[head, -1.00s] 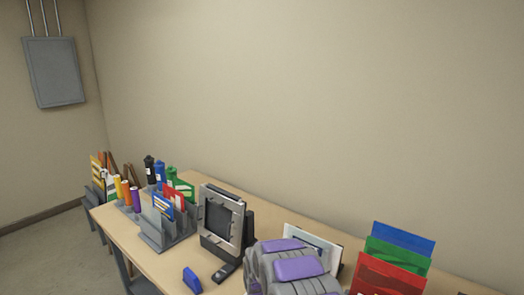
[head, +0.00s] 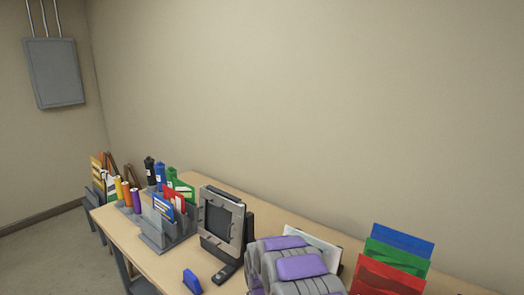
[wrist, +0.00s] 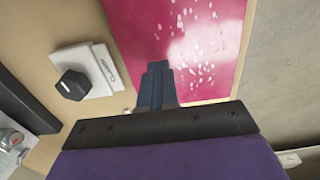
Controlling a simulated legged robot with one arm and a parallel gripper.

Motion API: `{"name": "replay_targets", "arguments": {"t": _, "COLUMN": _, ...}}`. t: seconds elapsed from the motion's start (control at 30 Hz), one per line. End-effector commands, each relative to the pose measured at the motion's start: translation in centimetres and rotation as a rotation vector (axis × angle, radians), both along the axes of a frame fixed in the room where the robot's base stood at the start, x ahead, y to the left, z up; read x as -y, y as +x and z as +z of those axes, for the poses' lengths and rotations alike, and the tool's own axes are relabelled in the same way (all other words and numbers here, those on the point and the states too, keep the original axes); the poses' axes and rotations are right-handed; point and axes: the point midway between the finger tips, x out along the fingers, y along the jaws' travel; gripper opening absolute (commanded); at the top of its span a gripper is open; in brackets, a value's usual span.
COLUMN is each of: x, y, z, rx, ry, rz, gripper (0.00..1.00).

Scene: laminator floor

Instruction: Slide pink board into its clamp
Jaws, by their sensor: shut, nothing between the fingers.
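A glossy pink board (wrist: 205,40) with pale speckles fills the upper middle of the wrist view. My gripper (wrist: 157,72) is shut and empty; its dark fingers appear in front of the board's lower left part. I cannot tell whether the fingers touch the board. A light grey fixture with a black knob (wrist: 72,85) sits left of the board on the wooden surface; I cannot tell if it is the clamp. The pink board is not visible in the head view, where my grey and purple arm (head: 300,268) covers part of the table.
The wooden table (head: 150,258) carries a grey framed device (head: 222,220), a grey organizer (head: 165,235), several bottles, and a blue item (head: 192,281) at the front edge. Blue, green and red folders (head: 390,275) stand on the right. A wall (head: 320,120) runs behind.

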Motion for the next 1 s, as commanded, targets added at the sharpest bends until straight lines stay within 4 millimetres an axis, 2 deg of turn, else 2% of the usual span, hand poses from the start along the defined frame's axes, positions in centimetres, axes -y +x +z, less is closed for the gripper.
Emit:
{"name": "replay_targets", "arguments": {"t": 0.8, "x": 0.0, "y": 0.1, "z": 4.5, "rx": 0.003, "ry": 0.0, "rz": 0.0, "gripper": 0.0}}
{"name": "replay_targets", "arguments": {"t": 1.0, "x": 0.0, "y": 0.1, "z": 4.9, "rx": 0.001, "ry": 0.0, "rz": 0.0, "gripper": 0.0}}
